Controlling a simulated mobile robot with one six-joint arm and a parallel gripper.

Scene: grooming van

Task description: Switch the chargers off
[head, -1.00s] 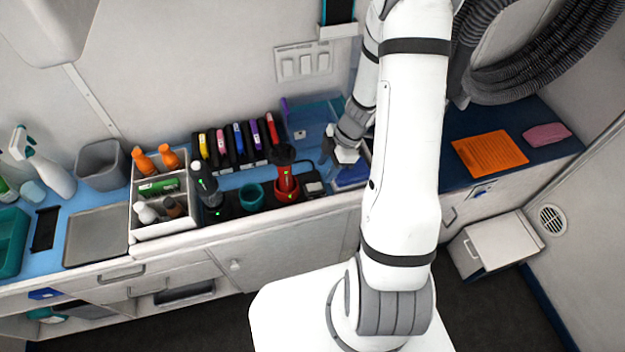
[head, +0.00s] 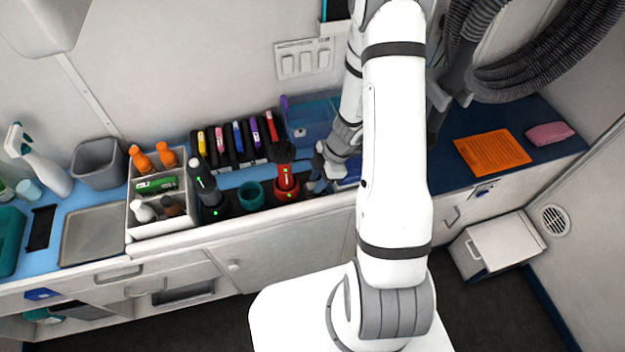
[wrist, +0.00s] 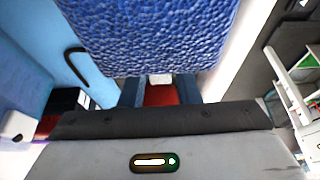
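On the counter, a black clipper (head: 207,187) stands on a dark charging base with a green light. To its right, a red charger (head: 288,188) holds a black-topped tool and shows green lights. My gripper (head: 317,180) is low over the counter just right of the red charger, covering the spot where a small pale box showed earlier. In the wrist view two blue finger-like strips (wrist: 160,92) stand apart with red and white between them, so my gripper looks open. Whether it touches anything is hidden. No switch shows clearly.
A teal cup (head: 251,195) stands between the chargers. A blue textured thing (wrist: 150,35) fills the wrist view's top. An orange sheet (head: 490,152) lies at right.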

